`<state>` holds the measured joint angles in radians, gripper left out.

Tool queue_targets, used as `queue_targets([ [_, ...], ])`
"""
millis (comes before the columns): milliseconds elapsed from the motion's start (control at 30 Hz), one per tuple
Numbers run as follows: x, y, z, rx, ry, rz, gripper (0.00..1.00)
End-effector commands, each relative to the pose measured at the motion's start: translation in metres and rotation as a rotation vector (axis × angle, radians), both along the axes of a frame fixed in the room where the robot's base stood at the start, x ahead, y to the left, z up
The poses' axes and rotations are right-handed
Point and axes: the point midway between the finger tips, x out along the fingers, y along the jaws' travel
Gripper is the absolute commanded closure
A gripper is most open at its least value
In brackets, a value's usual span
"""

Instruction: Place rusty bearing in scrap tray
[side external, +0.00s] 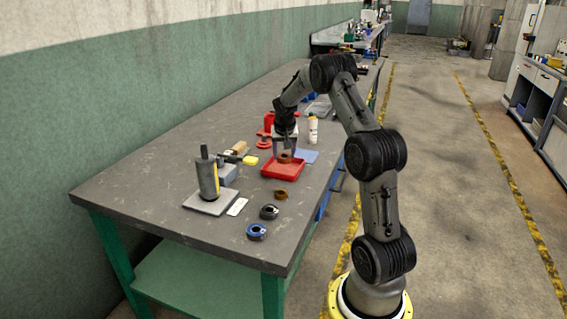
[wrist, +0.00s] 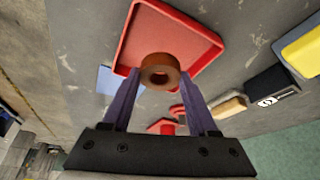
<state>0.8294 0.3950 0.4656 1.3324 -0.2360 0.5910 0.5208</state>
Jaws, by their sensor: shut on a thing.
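My gripper (side external: 285,155) is shut on a rusty brown bearing (wrist: 160,74), a ring with a hole through it. The bearing sits between the two fingertips in the wrist view. In the side view, it is over the red tray (side external: 283,174). The tray is shallow and square with a raised rim, and it also shows in the wrist view (wrist: 180,27), empty where visible. I cannot tell the exact gap between bearing and tray floor. A second rusty brown ring (side external: 281,195) lies on the table in front of the tray.
A dark bearing (side external: 269,211) and a blue-edged bearing (side external: 256,231) lie nearer the table's front. A grey and yellow press-like tool (side external: 208,178) stands left. A blue sheet (side external: 307,156), a white bottle (side external: 313,130) and a red object (side external: 266,130) are near the tray.

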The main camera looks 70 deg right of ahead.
Motion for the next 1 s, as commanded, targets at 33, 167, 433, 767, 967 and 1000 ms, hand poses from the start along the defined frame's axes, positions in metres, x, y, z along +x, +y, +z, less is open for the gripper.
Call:
queue_targets([
  [33,0.002,-0.002,-0.001,-0.002,-0.002,-0.001,1.0],
  [167,0.005,-0.006,-0.009,-0.001,0.0,0.0,1.0],
  [433,0.005,-0.006,-0.038,-0.002,-0.001,0.0,1.0],
  [767,0.005,-0.006,-0.041,-0.002,-0.001,-0.001,1.0],
  [967,0.004,-0.006,-0.041,-0.001,0.0,0.0,0.11],
  [1000,0.004,-0.006,-0.041,-0.001,0.0,0.0,0.11],
])
